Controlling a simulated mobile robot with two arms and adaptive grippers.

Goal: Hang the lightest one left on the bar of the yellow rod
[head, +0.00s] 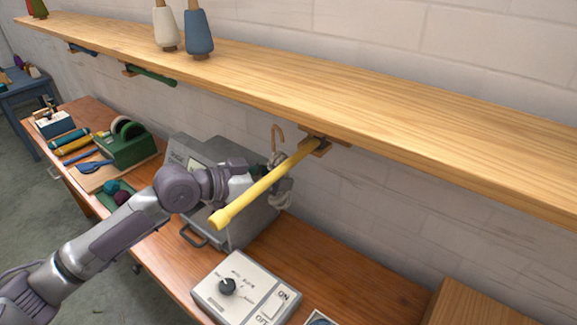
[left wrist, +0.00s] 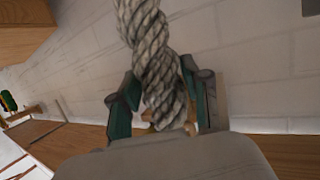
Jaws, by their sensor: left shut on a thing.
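The yellow rod (head: 262,187) sticks out from a bracket under the wooden shelf, with its knobbed free end toward me. My left gripper (head: 276,178) is beside and partly behind the rod in the head view. It is shut on a pale grey twisted skein (left wrist: 160,75), which runs between its green-padded fingers in the left wrist view. In the head view a tan loop (head: 278,137) rises above the gripper, and the rod hides part of what is held. I cannot tell whether the skein touches the rod. My right gripper is not in view.
A green rod (head: 152,76) and a blue rod (head: 83,50) also hang under the shelf (head: 330,85). Cream (head: 165,28) and blue (head: 199,34) yarn cones stand on it. Below are a grey machine (head: 215,150), a control box (head: 243,288) and a green tape dispenser (head: 125,147).

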